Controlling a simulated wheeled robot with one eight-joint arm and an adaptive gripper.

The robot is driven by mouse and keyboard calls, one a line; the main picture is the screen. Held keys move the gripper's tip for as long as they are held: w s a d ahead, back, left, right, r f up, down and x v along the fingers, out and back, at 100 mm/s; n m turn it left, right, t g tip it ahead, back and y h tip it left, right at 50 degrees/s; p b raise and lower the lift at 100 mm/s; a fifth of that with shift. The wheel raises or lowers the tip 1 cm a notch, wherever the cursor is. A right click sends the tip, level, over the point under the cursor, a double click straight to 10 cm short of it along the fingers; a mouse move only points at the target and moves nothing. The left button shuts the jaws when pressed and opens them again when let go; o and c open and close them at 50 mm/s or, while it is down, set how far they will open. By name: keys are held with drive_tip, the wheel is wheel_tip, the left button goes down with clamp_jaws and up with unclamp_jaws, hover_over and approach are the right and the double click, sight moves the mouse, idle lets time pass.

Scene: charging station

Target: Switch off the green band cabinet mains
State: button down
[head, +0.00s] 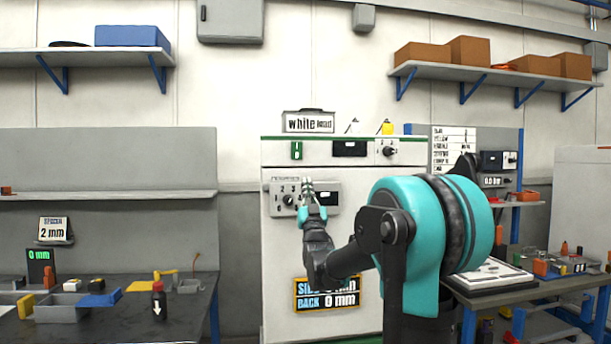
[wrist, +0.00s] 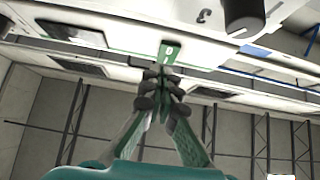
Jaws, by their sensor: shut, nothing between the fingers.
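The white cabinet (head: 280,240) with a green band (head: 270,138) along its top stands in the middle of the head view. A small green switch (head: 297,151) marked I and 0 sits at the upper left of its front. In the wrist view the green switch plate (wrist: 170,53) shows a pale mark. My gripper (head: 307,184) is shut and empty, in front of the cabinet and below the switch in the head view. In the wrist view the closed fingertips (wrist: 164,76) overlap the plate's edge; I cannot tell whether they touch it.
A grey dial panel (head: 334,188) is partly hidden behind my gripper. A dark display (head: 350,149) and a knob (head: 389,151) sit right of the switch. A black knob (wrist: 243,14) shows in the wrist view. Cluttered benches flank the cabinet, including the left worktop (head: 130,318).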

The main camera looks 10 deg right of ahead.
drive_tip(key=shift+v, duration=1.35)
drive_tip(key=shift+w+f, duration=0.15)
drive_tip(key=shift+f, duration=0.15)
drive_tip(key=s+f+g, duration=0.3)
drive_tip(key=f+g, duration=0.1)
drive_tip(key=f, duration=0.5)
drive_tip(key=s+d+f+g, duration=0.1)
drive_tip(key=s+f+g, duration=0.15)
drive_tip(key=f, duration=0.65)
drive_tip(key=s+f+g, duration=0.2)
drive_tip(key=f+g, duration=0.3)
drive_tip(key=f, duration=0.4)
drive_tip(key=s+f+g, duration=0.5)
drive_tip(key=s+f, duration=0.7)
drive_tip(key=s, duration=0.2)
drive_tip(key=s+d+f+g, duration=0.1)
drive_tip(key=s+f+g, duration=0.5)
drive_tip(key=s+f, duration=0.6)
drive_tip(key=shift+s+d, duration=0.3)
drive_tip(key=shift+s, duration=0.85)
